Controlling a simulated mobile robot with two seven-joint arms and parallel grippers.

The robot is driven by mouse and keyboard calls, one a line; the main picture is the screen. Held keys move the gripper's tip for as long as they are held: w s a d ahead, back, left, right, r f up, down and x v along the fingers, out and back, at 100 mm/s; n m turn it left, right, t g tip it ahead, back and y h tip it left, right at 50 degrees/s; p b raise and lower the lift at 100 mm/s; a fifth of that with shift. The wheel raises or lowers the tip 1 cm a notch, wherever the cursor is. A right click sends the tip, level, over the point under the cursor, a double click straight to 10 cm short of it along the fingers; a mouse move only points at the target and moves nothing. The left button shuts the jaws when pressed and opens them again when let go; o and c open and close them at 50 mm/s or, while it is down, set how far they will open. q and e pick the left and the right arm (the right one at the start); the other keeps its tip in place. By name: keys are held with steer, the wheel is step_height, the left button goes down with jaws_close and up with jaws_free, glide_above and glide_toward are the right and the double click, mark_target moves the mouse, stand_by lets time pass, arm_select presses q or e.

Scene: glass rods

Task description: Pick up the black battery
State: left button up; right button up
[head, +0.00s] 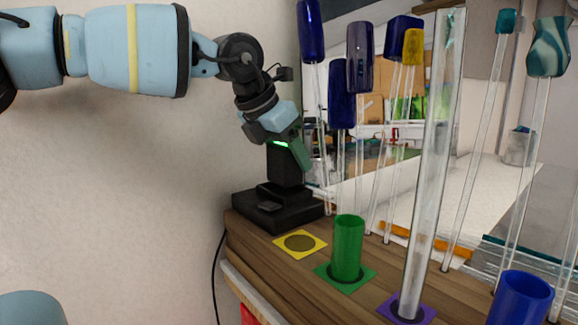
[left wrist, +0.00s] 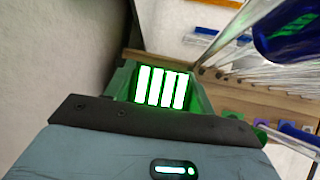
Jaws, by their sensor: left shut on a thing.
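The black battery (head: 285,174) stands upright in its black base (head: 250,212) at the left end of the wooden shelf, against the wall. Its lower part meets the base, with no gap that I can see. My left gripper (head: 288,152) reaches down from above and is shut on the battery's upper part. A green glow shows at its top. In the left wrist view the battery's top (left wrist: 162,88) shows bright white bars with green light around them, close in front of the gripper. One finger is mostly hidden. My right gripper is not in view.
Right of the base, a yellow pad (head: 300,243) lies bare. A green cup (head: 348,248) and a tall clear tube (head: 434,170) stand on pads. A blue cup (head: 521,299) is nearer. Several thin glass rods with coloured heads rise close behind the gripper.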

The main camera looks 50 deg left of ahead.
arm_select(q)
steer(key=shift+r, duration=0.7)
steer(key=s+d+r+b, duration=0.1)
steer(key=s+d+b, duration=0.2)
steer(key=s+d, duration=0.8)
steer(key=shift+d+r, duration=0.15)
steer(key=shift+d, duration=0.25)
